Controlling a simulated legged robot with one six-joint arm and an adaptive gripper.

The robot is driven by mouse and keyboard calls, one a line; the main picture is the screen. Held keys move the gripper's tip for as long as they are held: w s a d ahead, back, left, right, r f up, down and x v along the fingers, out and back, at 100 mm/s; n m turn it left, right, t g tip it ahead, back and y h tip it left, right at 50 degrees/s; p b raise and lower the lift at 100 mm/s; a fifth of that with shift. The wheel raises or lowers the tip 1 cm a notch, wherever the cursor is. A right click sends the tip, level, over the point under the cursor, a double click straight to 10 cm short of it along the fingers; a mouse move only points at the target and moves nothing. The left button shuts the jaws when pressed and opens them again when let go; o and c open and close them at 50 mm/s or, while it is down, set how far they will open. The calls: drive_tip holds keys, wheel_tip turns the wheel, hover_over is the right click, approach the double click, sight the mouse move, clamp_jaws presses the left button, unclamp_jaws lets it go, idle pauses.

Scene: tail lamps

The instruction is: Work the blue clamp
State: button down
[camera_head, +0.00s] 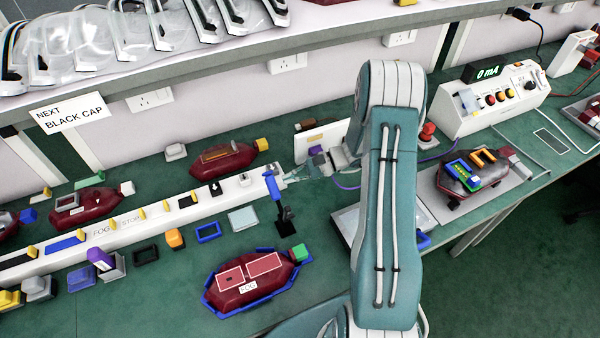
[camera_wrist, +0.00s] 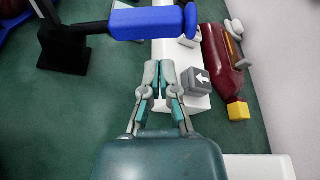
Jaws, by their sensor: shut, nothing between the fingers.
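The blue clamp (camera_head: 272,186) stands on the green bench, its blue handle on a black base (camera_head: 285,224). In the wrist view its blue handle (camera_wrist: 147,22) lies across the top and its black stand (camera_wrist: 64,45) is at upper left. My gripper (camera_head: 289,176) is just right of the handle's upper end in the head view. In the wrist view my gripper (camera_wrist: 160,66) is shut and empty. Its fingertips point toward the handle, with a visible gap in the picture. I cannot tell the height difference.
A white rail (camera_head: 150,215) with small blocks runs along the bench beside the clamp. A grey block with a white arrow (camera_wrist: 200,81) is close right of my fingers. A dark red lamp (camera_head: 222,158) lies behind the rail; another in a blue frame (camera_head: 218,309) lies in front.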

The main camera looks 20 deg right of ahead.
sight(275, 183)
drive_tip(key=x, duration=0.4)
drive_tip(key=shift+a, duration=0.15)
drive_tip(key=shift+s+r+n, duration=0.15)
drive_tip(key=shift+r+n, duration=0.25)
drive_tip(key=shift+n, duration=0.1)
drive_tip(key=s+r+n+t+y, duration=0.1)
drive_tip(key=s+r+n+t, duration=0.2)
drive_tip(key=s+r+n, duration=0.2)
drive_tip(key=shift+s+n+y, duration=0.3)
drive_tip(key=shift+s+n, duration=0.05)
drive_tip(key=shift+n, duration=0.35)
idle(0.5)
drive_tip(key=shift+s+r, duration=0.1)
drive_tip(key=shift+r, duration=0.05)
idle(0.4)
